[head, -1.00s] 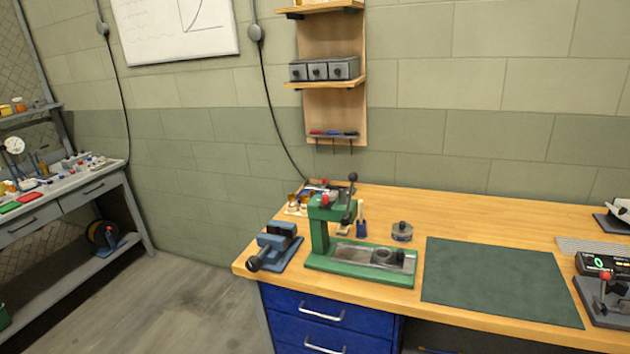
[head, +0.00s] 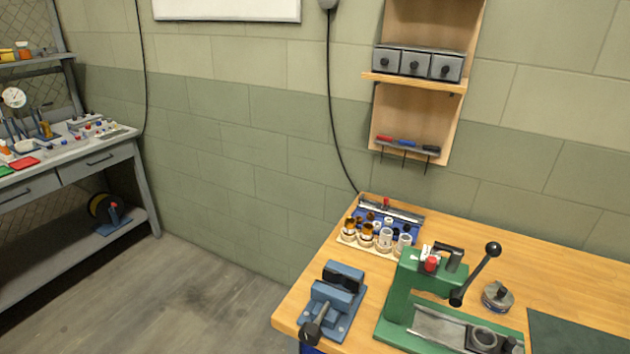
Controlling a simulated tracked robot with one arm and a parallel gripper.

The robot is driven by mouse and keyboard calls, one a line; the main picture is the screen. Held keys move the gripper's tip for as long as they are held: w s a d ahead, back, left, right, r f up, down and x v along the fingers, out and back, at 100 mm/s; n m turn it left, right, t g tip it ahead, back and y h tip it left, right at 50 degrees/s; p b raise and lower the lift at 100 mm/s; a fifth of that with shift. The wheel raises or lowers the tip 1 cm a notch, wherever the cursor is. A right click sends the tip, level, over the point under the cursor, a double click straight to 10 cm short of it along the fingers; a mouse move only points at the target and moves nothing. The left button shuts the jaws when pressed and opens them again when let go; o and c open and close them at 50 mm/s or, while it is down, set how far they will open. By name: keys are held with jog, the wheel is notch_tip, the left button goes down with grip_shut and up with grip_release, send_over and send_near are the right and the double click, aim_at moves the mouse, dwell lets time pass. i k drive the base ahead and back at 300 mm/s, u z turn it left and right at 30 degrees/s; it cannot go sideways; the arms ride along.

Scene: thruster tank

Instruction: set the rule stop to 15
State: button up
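At the back left corner of the wooden bench, a pale metal bar (head: 393,211) with a small red piece (head: 386,203) lies behind a blue tray (head: 372,222). It may be the rule and its stop, but it is too small to tell, and no scale marks can be read. Bottles stand in front and hide part of the tray. My gripper is not in view.
A blue vise (head: 332,300) stands at the bench's left corner. A green lever press (head: 425,290) stands right of it, beside a round metal part (head: 497,297) and a dark green mat (head: 575,335). Several bottles (head: 384,238) stand behind the vise. Open floor (head: 190,300) lies left.

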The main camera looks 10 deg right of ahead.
aim_at(386, 203)
jog(key=i, duration=1.45)
jog(key=z, duration=0.8)
jog(key=i, duration=0.4)
jog(key=z, duration=0.25)
jog(key=k, duration=0.9)
jog(key=z, duration=0.15)
jog(key=i, duration=0.9)
jog(key=u, duration=0.05)
